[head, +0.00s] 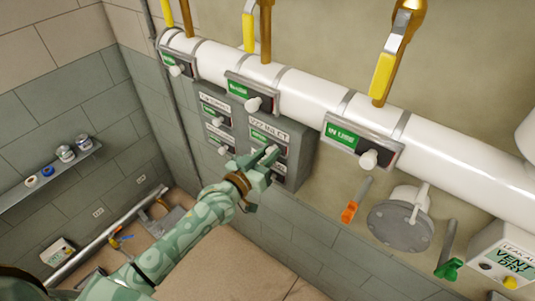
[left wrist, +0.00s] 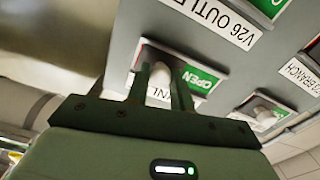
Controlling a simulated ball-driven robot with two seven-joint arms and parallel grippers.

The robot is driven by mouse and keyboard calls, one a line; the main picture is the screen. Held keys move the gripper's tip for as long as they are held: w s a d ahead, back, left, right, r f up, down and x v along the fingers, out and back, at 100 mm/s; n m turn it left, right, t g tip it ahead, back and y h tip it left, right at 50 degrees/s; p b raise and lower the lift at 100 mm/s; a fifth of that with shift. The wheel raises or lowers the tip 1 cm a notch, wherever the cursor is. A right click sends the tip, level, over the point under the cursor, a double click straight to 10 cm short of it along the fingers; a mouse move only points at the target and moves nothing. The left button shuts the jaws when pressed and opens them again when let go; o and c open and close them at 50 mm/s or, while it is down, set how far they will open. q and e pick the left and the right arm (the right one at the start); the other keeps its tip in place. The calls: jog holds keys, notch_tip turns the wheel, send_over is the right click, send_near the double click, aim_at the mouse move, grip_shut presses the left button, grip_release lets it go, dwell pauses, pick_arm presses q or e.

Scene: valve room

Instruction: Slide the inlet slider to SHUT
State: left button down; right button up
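The grey valve panel (head: 299,150) carries several slider plates. A V26 OUTLET label (left wrist: 222,24) shows in the left wrist view. A green OPEN window (left wrist: 199,80) shows beside the knob. The inlet label is partly covered by a finger. My right gripper is not in view.
A white pipe (head: 308,92) with other sliders and yellow-handled valves (head: 383,78) runs above the panel. An orange-handled lever (head: 352,205), a round grey flange (head: 400,228) and a green-handled lever (head: 448,262) are on the right. A shelf (head: 40,184) with jars is on the left.

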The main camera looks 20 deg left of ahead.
pick_arm(q)
jog(key=a, duration=0.2)
jog(key=w+a, duration=0.1)
jog(key=a, duration=0.1)
jog(key=w+a+b, duration=0.1)
jog(key=a, duration=0.1)
jog(key=shift+w, duration=0.1)
jog(key=shift+d, duration=0.1)
jog(key=c, duration=1.3)
grip_release()
jog(key=shift+o, duration=0.5)
jog(key=shift+a, duration=0.25)
jog(key=shift+d, duration=0.1)
jog(key=b+v, duration=0.1)
jog(key=v, duration=1.5)
